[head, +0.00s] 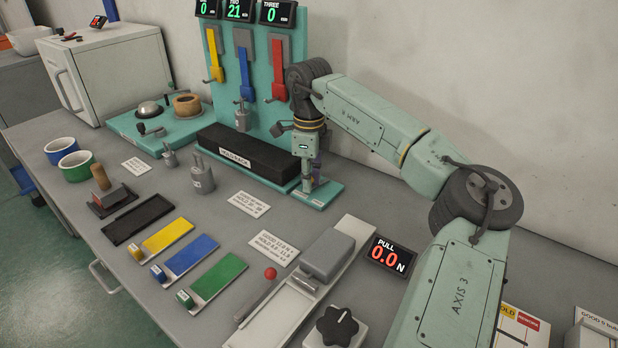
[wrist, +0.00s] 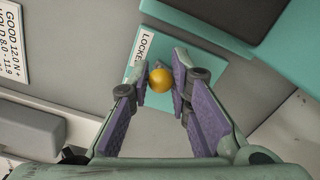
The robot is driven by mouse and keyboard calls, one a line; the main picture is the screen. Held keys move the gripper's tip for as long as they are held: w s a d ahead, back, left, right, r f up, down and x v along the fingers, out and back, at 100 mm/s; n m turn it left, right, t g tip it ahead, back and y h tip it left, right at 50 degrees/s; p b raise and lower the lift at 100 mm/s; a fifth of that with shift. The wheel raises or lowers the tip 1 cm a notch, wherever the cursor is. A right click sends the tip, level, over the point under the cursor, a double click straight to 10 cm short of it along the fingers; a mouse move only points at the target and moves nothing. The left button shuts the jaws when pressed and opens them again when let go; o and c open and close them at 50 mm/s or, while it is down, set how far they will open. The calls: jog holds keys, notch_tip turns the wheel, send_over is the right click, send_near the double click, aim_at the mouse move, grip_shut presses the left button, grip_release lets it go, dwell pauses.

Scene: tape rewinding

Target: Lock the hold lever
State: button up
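The hold lever shows in the wrist view as an orange ball knob (wrist: 160,79). It lies beside a white label reading LOCKED on a teal plate (wrist: 190,55). My gripper (wrist: 162,92) points down over it, open, with one purple-padded finger on each side of the knob. I see gaps between the knob and the pads, and cannot tell its height between them. In the head view my gripper (head: 309,184) is low at the teal base plate (head: 325,194), right of the black rack; it hides the lever there.
The black rack (head: 245,152) stands close left of my gripper. Behind it is a teal panel (head: 262,70) with yellow, blue and red levers. A grey pull tester (head: 327,254) with a red-knobbed handle (head: 270,273) and a PULL display (head: 388,256) reading 0.0 N lie in front.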

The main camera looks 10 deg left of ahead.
grip_shut()
jog(key=shift+w+a+m, duration=0.3)
jog(key=shift+m, duration=0.5)
jog(key=o, duration=0.5)
grip_release()
